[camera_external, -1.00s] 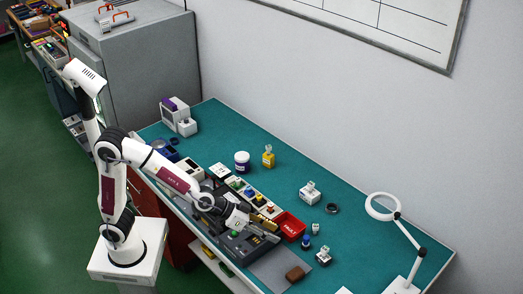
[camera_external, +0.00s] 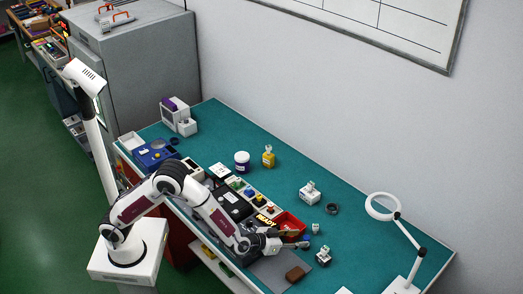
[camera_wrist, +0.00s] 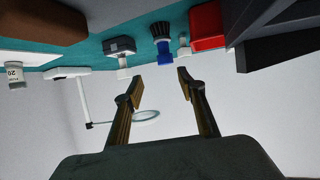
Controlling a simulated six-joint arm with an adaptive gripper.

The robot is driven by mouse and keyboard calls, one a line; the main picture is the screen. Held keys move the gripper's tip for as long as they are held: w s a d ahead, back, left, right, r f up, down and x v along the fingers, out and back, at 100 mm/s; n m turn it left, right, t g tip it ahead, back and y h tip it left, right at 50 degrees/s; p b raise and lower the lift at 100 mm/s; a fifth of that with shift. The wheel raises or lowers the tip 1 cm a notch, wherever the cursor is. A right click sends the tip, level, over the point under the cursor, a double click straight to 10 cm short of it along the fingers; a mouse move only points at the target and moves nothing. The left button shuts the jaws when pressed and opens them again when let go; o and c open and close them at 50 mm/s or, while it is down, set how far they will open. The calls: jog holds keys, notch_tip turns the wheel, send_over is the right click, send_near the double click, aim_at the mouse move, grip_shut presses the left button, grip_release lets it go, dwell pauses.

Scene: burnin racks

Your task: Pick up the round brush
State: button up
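The round brush looks to be the small piece with a blue body and dark bristles; in the wrist view the brush (camera_wrist: 163,48) hangs from the teal bench top, which shows inverted. In the external view only a bit of its blue (camera_external: 306,238) shows by my fingertips. My gripper (camera_wrist: 160,84) is open and empty, its two fingers apart. In the wrist view the brush lies beyond the gap between the fingertips. In the external view my gripper (camera_external: 303,239) reaches low over the bench toward the brush. I cannot tell if they touch.
A red bin (camera_external: 290,223) stands just behind my gripper. A small white piece (camera_external: 315,227) and a black-and-white device (camera_external: 323,257) are close to the brush. A brown block (camera_external: 296,273) lies on a grey mat in front. A ring lamp (camera_external: 383,206) stands to the right.

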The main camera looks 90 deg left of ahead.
aim_at(305, 238)
jog(key=shift+a+f+y, duration=0.4)
jog(key=shift+a+f, duration=0.15)
jog(key=shift+f, duration=0.35)
jog(key=shift+w, duration=0.1)
jog(key=shift+x, duration=2.4)
grip_shut()
